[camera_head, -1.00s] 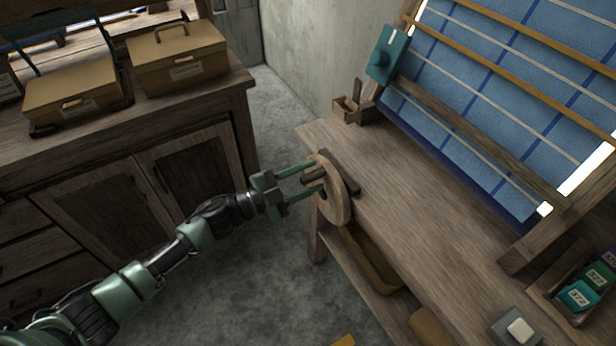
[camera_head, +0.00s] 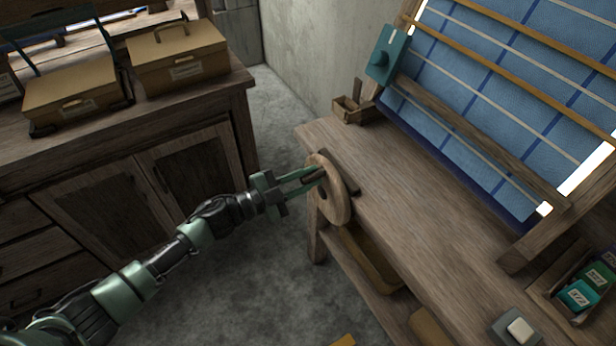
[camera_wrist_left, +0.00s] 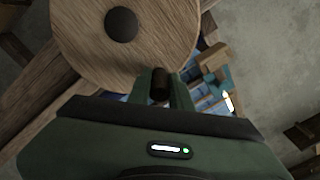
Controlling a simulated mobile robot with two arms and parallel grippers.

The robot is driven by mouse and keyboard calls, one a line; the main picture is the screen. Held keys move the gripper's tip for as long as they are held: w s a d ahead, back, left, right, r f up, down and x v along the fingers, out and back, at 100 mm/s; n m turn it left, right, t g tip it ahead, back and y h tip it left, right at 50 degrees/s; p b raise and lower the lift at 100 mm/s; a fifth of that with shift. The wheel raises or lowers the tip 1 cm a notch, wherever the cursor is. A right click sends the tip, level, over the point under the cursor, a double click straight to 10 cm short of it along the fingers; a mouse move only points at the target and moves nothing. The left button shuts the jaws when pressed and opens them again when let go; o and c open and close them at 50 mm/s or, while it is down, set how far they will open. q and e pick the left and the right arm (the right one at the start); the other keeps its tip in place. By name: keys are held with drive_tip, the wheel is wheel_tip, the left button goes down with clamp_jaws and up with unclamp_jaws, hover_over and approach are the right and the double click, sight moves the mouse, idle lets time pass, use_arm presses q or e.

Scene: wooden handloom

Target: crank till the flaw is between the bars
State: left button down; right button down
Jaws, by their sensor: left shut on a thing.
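The round wooden crank wheel (camera_head: 334,192) is mounted at the left end of the loom bench. My left gripper (camera_head: 318,174) is shut on the crank's handle, a short dark wooden peg. In the left wrist view the peg (camera_wrist_left: 160,84) stands between the two green fingers, near the rim of the wheel (camera_wrist_left: 135,62). The blue cloth (camera_head: 480,95) with darker blue and pale lines is stretched on the frame, crossed by two orange-brown bars (camera_head: 490,69). I cannot make out a flaw in the visible cloth. My right gripper is not in view.
A small wooden box (camera_head: 349,108) sits at the bench's back corner. A grey block with a pale button (camera_head: 518,329) and a tray of labelled teal and green items (camera_head: 584,290) are at lower right. A cabinet (camera_head: 120,150) stands left.

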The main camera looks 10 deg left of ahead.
sight(334, 189)
use_arm(q)
drive_tip(key=shift+s, duration=0.1)
idle(0.7)
drive_tip(key=m, duration=0.1)
drive_tip(key=s+d+m, duration=0.1)
drive_tip(key=s+m, duration=0.1)
drive_tip(key=shift+d+f+m+b, duration=0.3)
drive_tip(key=shift+m+b, duration=0.1)
drive_tip(key=shift+s+d+f+m+b, duration=0.3)
drive_tip(key=shift+s+m+b, duration=0.1)
drive_tip(key=shift+m, duration=0.4)
drive_tip(key=shift+s+d+f+m+b, duration=0.15)
drive_tip(key=shift+s+d+m+b, duration=0.2)
drive_tip(key=shift+m, duration=0.45)
drive_tip(key=shift+s, duration=0.1)
drive_tip(key=c, duration=1.3)
unclamp_jaws()
drive_tip(key=shift+a, duration=0.1)
